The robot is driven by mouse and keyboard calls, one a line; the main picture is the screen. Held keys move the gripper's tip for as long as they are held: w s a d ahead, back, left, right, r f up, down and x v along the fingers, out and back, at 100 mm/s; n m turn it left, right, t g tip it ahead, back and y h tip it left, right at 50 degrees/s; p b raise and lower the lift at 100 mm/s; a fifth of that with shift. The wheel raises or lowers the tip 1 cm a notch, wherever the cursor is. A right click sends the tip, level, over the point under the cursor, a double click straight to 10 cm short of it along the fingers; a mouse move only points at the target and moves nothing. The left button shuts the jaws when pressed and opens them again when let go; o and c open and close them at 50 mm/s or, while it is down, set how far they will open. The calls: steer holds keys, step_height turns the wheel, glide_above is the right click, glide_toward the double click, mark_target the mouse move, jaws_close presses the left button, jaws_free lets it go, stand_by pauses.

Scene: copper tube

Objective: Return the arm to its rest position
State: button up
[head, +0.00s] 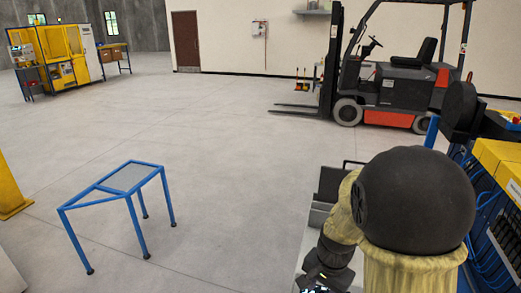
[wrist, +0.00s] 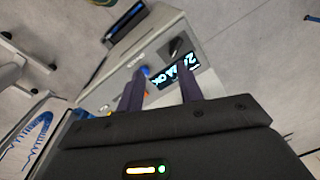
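My arm (head: 415,200) stands in the right foreground of the head view, with a big dark rounded joint and a beige fabric cover. It is bent, and its lower links run down to the bottom edge. My gripper (wrist: 160,88) shows in the wrist view. Its two dark fingers are apart, and nothing is visible between them except the background. They point toward a pale grey machine with a lit display (wrist: 178,74). I cannot tell the gap between the fingertips and this machine. In the head view I cannot make out the fingers. No copper tube is visible.
A blue-framed table (head: 128,178) stands on open grey floor at left. A forklift (head: 405,85) is parked at the back right. A yellow cabinet with blue cables (head: 500,165) stands close to my arm at right. A yellow machine (head: 58,55) is far left.

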steer(key=s+r+n+t+b, duration=0.1)
steer(key=s+r+n, duration=0.1)
steer(key=s+n, duration=0.5)
steer(key=shift+n+t, duration=0.3)
steer(key=shift+n, duration=0.4)
steer(key=shift+a, duration=0.1)
